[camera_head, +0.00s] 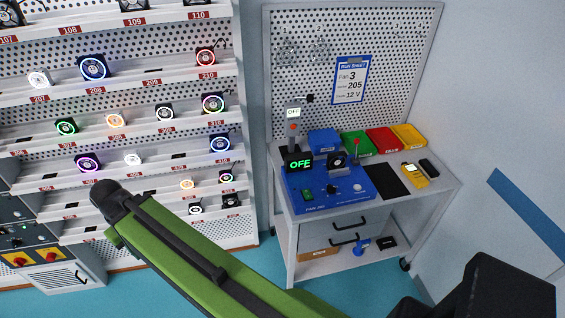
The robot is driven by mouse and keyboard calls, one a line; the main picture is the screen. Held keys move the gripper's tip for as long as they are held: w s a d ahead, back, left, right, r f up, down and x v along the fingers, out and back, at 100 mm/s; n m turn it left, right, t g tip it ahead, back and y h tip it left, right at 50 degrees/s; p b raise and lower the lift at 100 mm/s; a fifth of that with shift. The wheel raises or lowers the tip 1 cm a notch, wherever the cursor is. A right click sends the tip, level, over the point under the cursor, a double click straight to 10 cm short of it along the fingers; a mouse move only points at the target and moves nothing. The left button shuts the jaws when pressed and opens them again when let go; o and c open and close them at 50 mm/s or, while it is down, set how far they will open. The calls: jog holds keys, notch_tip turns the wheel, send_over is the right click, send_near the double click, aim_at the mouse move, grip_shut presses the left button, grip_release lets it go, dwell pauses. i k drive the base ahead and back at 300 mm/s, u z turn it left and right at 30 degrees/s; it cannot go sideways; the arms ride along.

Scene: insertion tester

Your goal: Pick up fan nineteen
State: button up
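Several small fans stand on the shelves of a white rack on the left, many with lit rings. I cannot tell which one is fan nineteen, as no fan shows a readable number of its own. Among them are a blue-lit fan (93,67), a red-lit fan (206,56), an orange-lit fan (115,120) and a purple-lit fan (88,162). Another dark fan (337,161) sits on the blue tester (330,190), whose display reads OFF. My green arm crosses the lower middle, hiding part of the lower rack. My gripper's fingers do not show.
The rack's shelf edges (130,104) carry red number labels. A grey cart (300,218) holds the tester, coloured bins (356,144), a black mat (377,181) and a yellow meter (414,175). A run sheet (351,80) reads Fan 3, 205, 12 V. Teal floor (270,262) separates rack and cart.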

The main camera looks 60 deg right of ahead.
aim_at(337, 160)
jog(key=u, duration=0.9)
jog(key=k, duration=1.15)
jog(key=z, duration=1.2)
jog(key=i, duration=1.05)
jog(key=u, duration=0.15)
